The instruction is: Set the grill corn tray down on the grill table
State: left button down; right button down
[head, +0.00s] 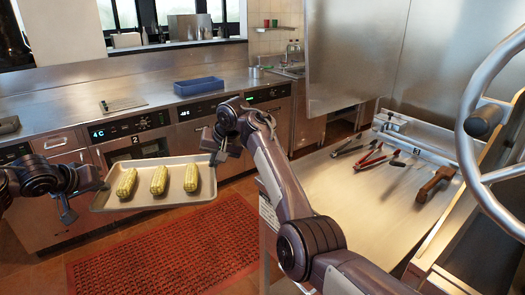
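The grill corn tray (143,199) is a shallow metal tray bearing three yellow corn cobs (159,180) side by side. It is held level in the air at left, above the red floor mat. My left gripper (98,187) is at its left edge and my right gripper (216,156) at its right edge. Both appear closed on the rims, though the fingertips are small and partly hidden. The steel grill table (335,190) stands to the right, apart from the tray. My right arm crosses in front of the table's left side.
Tongs (345,146), red-handled tongs (370,160) and a brown-handled tool (434,184) lie on the table's back and right. Its front left top is bare. A large wheel (468,130) rises at right. A counter with a blue bin (198,85) runs behind the tray.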

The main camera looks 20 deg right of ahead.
aim_at(342, 196)
jog(key=i+j+z, duration=0.15)
jog(key=z, duration=0.25)
jog(key=i+j+z, duration=0.2)
jog(key=z, duration=0.25)
jog(key=i+j+z, duration=0.2)
jog(key=z, duration=0.2)
jog(key=i+j+z, duration=0.1)
jog(key=j+z, duration=0.75)
jog(key=i+l, duration=0.05)
jog(key=l, duration=0.05)
